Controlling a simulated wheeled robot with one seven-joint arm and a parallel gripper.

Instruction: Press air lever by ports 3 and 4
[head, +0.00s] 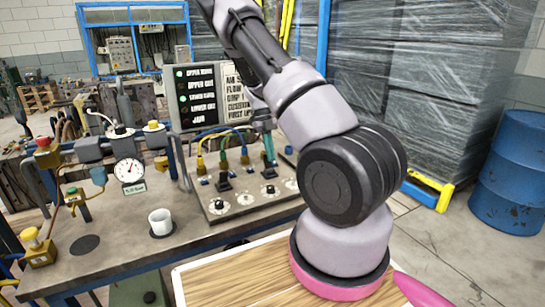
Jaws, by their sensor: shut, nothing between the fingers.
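The sloped grey valve panel (235,210) stands on the workbench, with a row of coloured hoses plugged in along its back and round dials along its front. A black lever (223,184) sits at the left pair of ports. My gripper (262,123) is shut and empty, above the right part of the panel. It is small and partly hidden behind my arm, and I cannot tell whether it touches anything.
A display (197,98) with green lights and a text sign stand behind the panel. A white cup (161,221), a pressure gauge (130,171) and pipework are to the left on the bench. Wrapped stacks (435,85) and a blue drum (508,170) stand at right.

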